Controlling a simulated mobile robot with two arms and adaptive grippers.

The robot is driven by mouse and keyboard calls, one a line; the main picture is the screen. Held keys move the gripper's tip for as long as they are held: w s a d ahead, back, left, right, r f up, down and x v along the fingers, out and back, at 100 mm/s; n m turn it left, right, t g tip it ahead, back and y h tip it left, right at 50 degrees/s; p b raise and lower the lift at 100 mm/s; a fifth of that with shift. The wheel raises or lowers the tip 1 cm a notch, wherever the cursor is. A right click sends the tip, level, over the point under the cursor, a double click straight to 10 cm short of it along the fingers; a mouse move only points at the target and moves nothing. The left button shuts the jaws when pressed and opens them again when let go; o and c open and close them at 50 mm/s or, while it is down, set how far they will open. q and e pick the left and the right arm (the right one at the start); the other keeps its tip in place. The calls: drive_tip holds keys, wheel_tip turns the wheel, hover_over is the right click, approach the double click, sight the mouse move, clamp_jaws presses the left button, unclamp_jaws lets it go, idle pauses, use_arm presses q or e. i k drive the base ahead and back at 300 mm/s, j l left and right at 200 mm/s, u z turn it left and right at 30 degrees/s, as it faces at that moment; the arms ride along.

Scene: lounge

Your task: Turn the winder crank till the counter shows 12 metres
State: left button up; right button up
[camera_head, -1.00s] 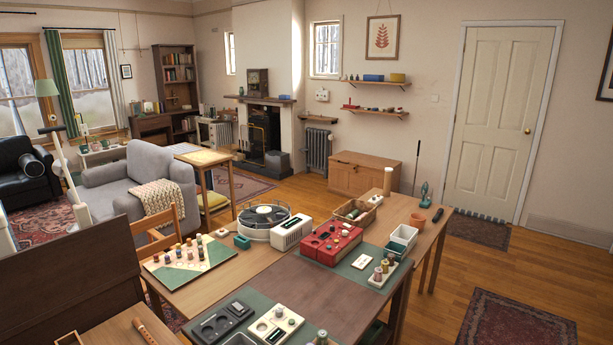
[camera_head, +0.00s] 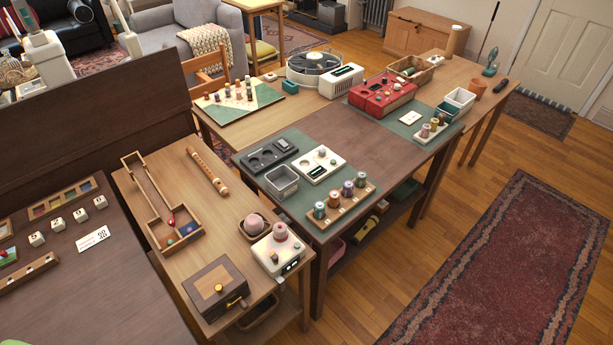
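A small white device (camera_head: 268,263) stands at the right front of the light wooden side table. A pink spool (camera_head: 280,232) sits on its top. A small dark display (camera_head: 291,267) is on its front face; its figures are too small to read. It looks like the winder, but I cannot make out a crank on it for certain. A dark brown box (camera_head: 216,288) just in front has a brass-coloured handle (camera_head: 241,302) at its right side.
A pink ball in a round bowl (camera_head: 256,228) stands close behind the white device. A wooden marble track (camera_head: 160,205) and a flute (camera_head: 207,171) lie on the same table. A spool rack (camera_head: 342,200) stands on the dark table behind.

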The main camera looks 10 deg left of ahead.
sight(274, 257)
drive_tip(key=k+l+u, duration=0.7)
drive_tip(key=k, duration=0.15)
drive_tip(key=j, duration=0.1)
